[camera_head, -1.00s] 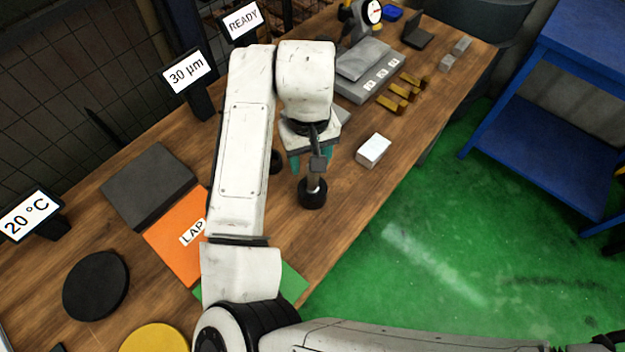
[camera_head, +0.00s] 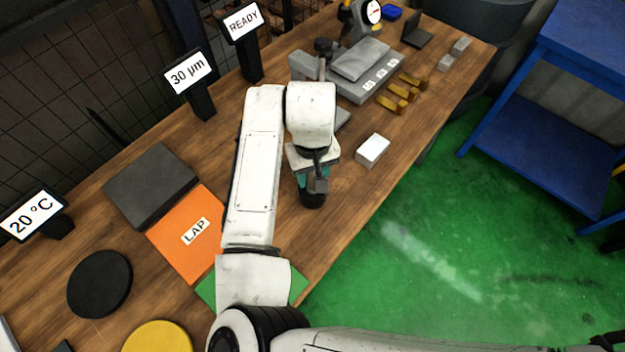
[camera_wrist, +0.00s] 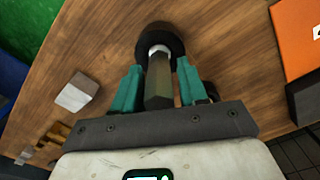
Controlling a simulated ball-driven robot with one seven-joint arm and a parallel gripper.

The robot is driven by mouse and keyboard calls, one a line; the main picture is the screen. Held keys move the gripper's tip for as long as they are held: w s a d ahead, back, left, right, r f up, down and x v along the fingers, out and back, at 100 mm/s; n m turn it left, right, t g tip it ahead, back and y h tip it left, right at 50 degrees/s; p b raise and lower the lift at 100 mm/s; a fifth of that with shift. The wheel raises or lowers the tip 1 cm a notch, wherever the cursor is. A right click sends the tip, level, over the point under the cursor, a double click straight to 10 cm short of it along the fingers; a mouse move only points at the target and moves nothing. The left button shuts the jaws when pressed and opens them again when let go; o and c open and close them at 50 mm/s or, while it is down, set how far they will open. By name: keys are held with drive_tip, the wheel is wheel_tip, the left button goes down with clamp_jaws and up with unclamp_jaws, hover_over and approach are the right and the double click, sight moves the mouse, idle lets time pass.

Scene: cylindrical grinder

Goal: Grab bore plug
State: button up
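The bore plug stands on the wooden bench, with a black round base (camera_head: 312,200), a pale collar and a grey-brown faceted handle (camera_wrist: 158,82). In the head view my gripper (camera_head: 313,178) is over the plug and hides much of its handle. In the wrist view my gripper (camera_wrist: 160,66) is open. Its teal fingers stand on either side of the handle, with a narrow gap visible at each side. I see no clear contact.
A white block (camera_head: 372,149) lies to the right of the plug. An orange LAP plate (camera_head: 180,255) and a dark slab (camera_head: 150,185) lie to the left. Brass pieces (camera_head: 402,93) and a grey plate (camera_head: 362,60) are farther back. Bare wood lies in front of the plug.

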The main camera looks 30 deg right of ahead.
clamp_jaws()
drive_tip(key=shift+r, duration=0.15)
idle(0.4)
